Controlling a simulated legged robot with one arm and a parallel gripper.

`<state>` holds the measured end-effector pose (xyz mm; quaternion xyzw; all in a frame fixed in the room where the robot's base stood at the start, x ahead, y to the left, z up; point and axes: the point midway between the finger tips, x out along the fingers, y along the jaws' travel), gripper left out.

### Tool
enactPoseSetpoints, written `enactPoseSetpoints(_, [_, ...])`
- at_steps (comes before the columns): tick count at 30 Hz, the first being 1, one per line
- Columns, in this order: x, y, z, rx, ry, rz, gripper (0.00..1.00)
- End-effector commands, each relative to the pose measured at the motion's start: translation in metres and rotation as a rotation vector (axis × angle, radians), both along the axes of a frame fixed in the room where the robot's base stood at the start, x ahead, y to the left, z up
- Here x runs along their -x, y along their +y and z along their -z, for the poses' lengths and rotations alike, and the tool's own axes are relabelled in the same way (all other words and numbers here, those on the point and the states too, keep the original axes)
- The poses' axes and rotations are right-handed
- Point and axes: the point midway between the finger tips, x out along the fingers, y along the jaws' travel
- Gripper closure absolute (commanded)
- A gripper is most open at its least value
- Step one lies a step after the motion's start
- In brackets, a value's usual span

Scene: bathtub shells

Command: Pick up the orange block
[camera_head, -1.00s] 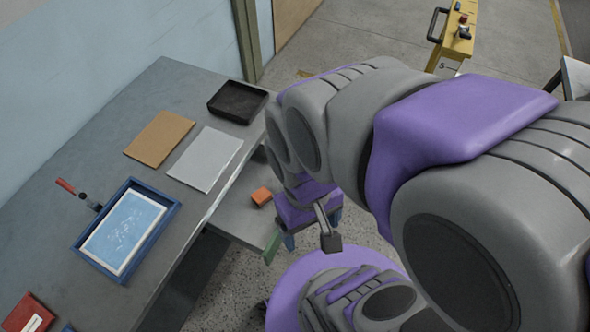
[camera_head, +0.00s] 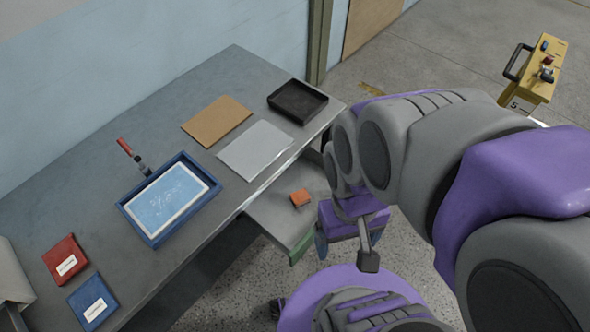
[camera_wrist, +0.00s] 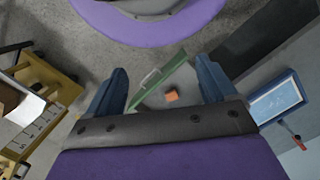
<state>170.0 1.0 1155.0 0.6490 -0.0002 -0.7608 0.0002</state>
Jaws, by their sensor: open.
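The orange block (camera_head: 300,197) lies on a lower grey shelf or drawer (camera_head: 262,214) that sticks out below the table's right edge and has a green front. In the wrist view the orange block (camera_wrist: 171,96) shows between the two blue fingers of my gripper (camera_wrist: 160,85), farther off than the fingertips. My gripper is open and empty. In the head view my gripper (camera_head: 341,240) is just right of the shelf, largely hidden under my purple wrist part.
The grey table (camera_head: 215,83) holds a blue-framed tray (camera_head: 128,208), a black tray (camera_head: 297,101), a brown sheet (camera_head: 216,122), a light grey sheet (camera_head: 254,150), and red (camera_head: 66,258) and blue (camera_head: 93,302) boxes. The table edge overhangs beside the shelf. A yellow stand (camera_head: 540,68) is at upper right.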

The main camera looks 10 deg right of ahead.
Motion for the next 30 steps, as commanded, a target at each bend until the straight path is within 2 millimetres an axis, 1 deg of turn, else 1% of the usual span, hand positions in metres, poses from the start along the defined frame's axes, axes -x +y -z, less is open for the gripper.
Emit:
enactPoseSetpoints(7, [-0.003,0.000,0.000,-0.003,0.004,0.010,0.15])
enactPoseSetpoints(11, [-0.020,0.003,0.001,-0.016,0.015,0.055,0.15])
enactPoseSetpoints(14, [-0.045,0.005,0.003,-0.031,0.027,0.120,0.15])
enactPoseSetpoints(20, [-0.099,0.006,0.016,-0.065,0.056,0.269,0.15])
enactPoseSetpoints(26, [-0.153,0.002,0.037,-0.096,0.083,0.418,0.15])
enactPoseSetpoints(30, [-0.188,-0.003,0.058,-0.116,0.105,0.523,0.15])
